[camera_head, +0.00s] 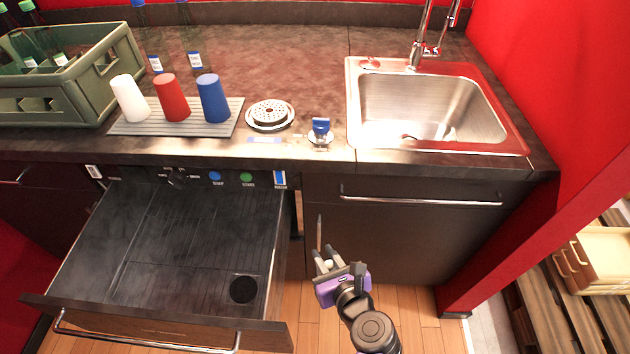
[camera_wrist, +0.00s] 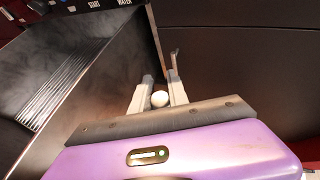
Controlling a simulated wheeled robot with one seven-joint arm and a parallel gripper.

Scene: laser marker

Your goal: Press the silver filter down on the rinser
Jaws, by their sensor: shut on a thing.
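The rinser (camera_head: 253,123) is a round pale base set in the dark counter, between the grey mat and the sink. The silver filter (camera_head: 269,113) is the round plate with holes on top of it. My gripper (camera_head: 325,258) is low in front of the cabinet, right of the open drawer, below the counter and well apart from the rinser. In the wrist view, my gripper (camera_wrist: 160,82) has its fingers close on either side of a small white rounded thing (camera_wrist: 160,98); I cannot tell what it is. The rinser is out of the wrist view.
A blue-handled tap knob (camera_head: 320,127) stands right of the rinser, then the sink (camera_head: 425,105). White, red and blue cups (camera_head: 212,100) stand upside down on the grey mat (camera_head: 229,126). A green crate (camera_head: 90,85) is at left. The open drawer (camera_head: 180,250) juts out.

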